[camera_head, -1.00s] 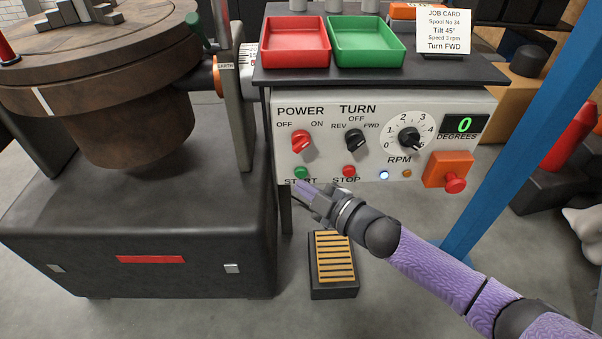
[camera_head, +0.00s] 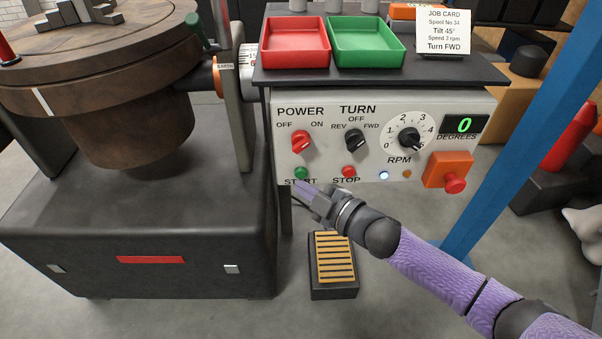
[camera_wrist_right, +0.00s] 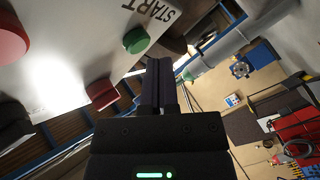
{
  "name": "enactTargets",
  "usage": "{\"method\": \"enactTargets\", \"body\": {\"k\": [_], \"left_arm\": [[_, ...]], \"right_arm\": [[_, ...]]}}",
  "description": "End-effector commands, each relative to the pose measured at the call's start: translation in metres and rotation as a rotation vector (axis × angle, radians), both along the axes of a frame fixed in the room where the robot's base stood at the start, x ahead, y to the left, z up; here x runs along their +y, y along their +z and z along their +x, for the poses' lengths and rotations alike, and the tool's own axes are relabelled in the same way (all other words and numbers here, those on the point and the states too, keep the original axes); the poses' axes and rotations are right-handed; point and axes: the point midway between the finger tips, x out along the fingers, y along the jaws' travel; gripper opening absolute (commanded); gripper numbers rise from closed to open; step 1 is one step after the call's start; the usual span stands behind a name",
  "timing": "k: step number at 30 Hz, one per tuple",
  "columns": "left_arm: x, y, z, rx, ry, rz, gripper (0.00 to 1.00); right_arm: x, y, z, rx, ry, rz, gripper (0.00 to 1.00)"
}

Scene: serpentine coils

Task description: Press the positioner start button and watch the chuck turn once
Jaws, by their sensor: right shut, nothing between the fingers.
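The green start button (camera_head: 301,173) is on the lower left of the white control panel (camera_head: 285,150). It also shows in the right wrist view (camera_wrist_right: 137,40), just beyond the fingertips. My right gripper (camera_head: 300,187) is shut and empty, its tips just below the start button; in the right wrist view its fingers (camera_wrist_right: 160,68) seem a little apart from the button. The chuck (camera_head: 100,45) is a round brown table at the upper left, with a white mark on its rim. The display (camera_head: 464,124) reads 0 degrees. My left gripper is not in view.
The red stop button (camera_head: 348,172) is right of the start button. The orange emergency stop (camera_head: 448,170) is at the panel's right end. A foot pedal (camera_head: 335,262) stands on the floor below. A blue post (camera_head: 530,120) stands to the right.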

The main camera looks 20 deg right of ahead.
Motion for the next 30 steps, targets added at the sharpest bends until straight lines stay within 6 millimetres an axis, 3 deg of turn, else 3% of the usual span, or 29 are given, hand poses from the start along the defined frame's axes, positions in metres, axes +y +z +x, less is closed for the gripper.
{"method": "enactTargets", "body": {"k": [11,30], "left_arm": [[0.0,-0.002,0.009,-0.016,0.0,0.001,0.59],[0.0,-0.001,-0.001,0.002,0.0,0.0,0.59]], "right_arm": [[0.0,0.0,0.0,0.0,0.0,0.0,0.0],[-0.002,0.0,0.008,0.0,0.0,-0.001,0.0]]}}
